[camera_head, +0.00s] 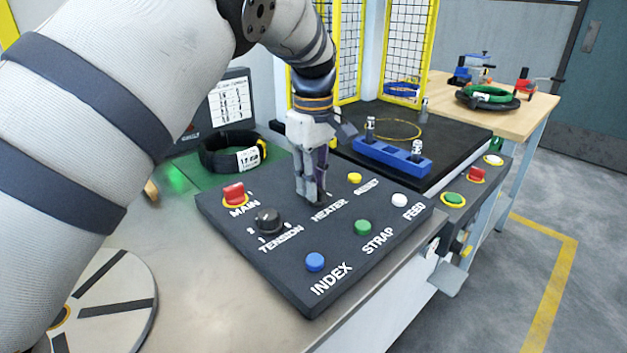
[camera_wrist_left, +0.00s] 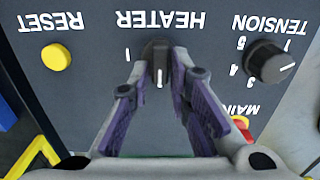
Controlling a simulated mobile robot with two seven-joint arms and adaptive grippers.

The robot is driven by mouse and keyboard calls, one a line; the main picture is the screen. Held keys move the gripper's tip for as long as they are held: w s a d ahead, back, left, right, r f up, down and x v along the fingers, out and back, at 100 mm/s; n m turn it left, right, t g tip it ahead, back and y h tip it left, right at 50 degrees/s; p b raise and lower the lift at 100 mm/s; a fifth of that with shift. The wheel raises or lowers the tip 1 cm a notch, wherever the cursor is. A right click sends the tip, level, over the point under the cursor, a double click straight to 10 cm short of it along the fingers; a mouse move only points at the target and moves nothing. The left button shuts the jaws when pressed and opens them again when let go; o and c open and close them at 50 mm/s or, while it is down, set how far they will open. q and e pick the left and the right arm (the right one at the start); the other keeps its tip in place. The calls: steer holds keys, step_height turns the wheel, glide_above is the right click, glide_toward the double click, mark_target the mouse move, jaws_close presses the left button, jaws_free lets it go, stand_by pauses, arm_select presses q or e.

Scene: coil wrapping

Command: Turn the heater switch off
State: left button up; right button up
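A "1" stands on one side of the knob; the other side is covered by a finger. My left gripper (camera_head: 312,196) points down at the panel (camera_head: 270,268). Its purple-padded fingertips (camera_wrist_left: 160,68) lie on both sides of the knob and appear to touch it. The fingers hide the switch in the head view. My right gripper is not in view.
Beside it are the red MAIN switch (camera_head: 234,194), the black TENSION knob (camera_head: 268,220) and the yellow RESET button (camera_head: 354,178). Blue (camera_head: 315,262), green (camera_head: 363,227) and white (camera_head: 399,200) buttons line the front. A blue block (camera_head: 380,155) with posts stands behind.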

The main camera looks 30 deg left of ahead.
arm_select(q)
steer(key=shift+o, duration=0.6)
steer(key=shift+r, duration=0.1)
step_height(320, 180, up, 12)
